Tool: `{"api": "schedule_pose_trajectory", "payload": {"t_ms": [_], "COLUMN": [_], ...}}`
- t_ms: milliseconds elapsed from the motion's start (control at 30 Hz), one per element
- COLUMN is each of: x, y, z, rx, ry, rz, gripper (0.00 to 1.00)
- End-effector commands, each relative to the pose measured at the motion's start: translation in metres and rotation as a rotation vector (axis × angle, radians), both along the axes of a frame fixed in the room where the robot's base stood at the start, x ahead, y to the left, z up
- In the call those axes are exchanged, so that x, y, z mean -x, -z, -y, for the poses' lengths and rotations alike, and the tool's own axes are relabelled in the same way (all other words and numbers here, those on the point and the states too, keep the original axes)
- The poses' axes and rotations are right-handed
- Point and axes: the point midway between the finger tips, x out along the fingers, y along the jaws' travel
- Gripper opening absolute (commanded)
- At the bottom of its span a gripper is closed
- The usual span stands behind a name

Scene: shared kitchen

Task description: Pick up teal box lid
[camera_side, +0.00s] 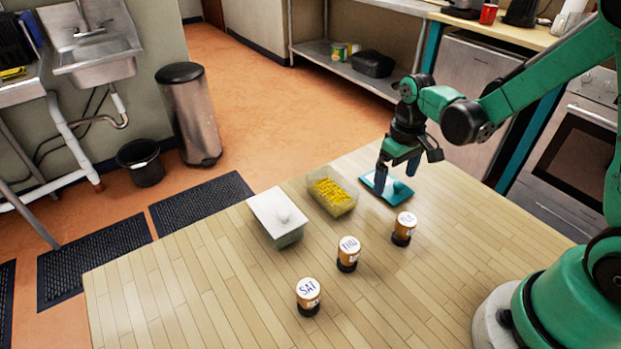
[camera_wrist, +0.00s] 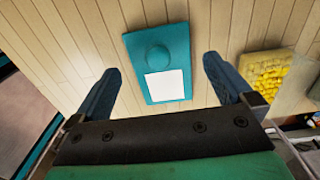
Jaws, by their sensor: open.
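The teal box lid (camera_side: 388,187) lies flat on the wooden table in the side view, with a round knob on top. In the wrist view the teal lid (camera_wrist: 158,61) shows its knob and a white square patch near one end. My gripper (camera_side: 398,170) is open and empty, above the lid. In the wrist view its two blue fingers (camera_wrist: 160,85) are spread on either side of the lid, apart from it. The exact height of the fingertips above the lid is hard to tell.
An open clear box of yellow pieces (camera_side: 352,204) stands left of the lid. A box with a white lid (camera_side: 279,228) is farther left. Three labelled jars (camera_side: 404,229), (camera_side: 348,254), (camera_side: 308,297) stand nearer the camera. The table's (camera_side: 200,310) front left is clear.

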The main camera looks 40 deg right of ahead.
Motion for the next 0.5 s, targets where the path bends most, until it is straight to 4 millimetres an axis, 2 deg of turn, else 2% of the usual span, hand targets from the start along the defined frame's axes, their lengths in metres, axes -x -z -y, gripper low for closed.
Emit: {"api": "schedule_pose_trajectory", "payload": {"t_ms": [200, 467, 500], "x": [0.000, 0.000, 0.000], "y": [0.016, 0.018, 0.018], "z": [0.000, 0.000, 0.000], "rx": [0.000, 0.000, 0.000], "ry": [0.000, 0.000, 0.000], "rz": [0.001, 0.001, 0.001], "gripper": [1.00, 1.00, 0.97]}}
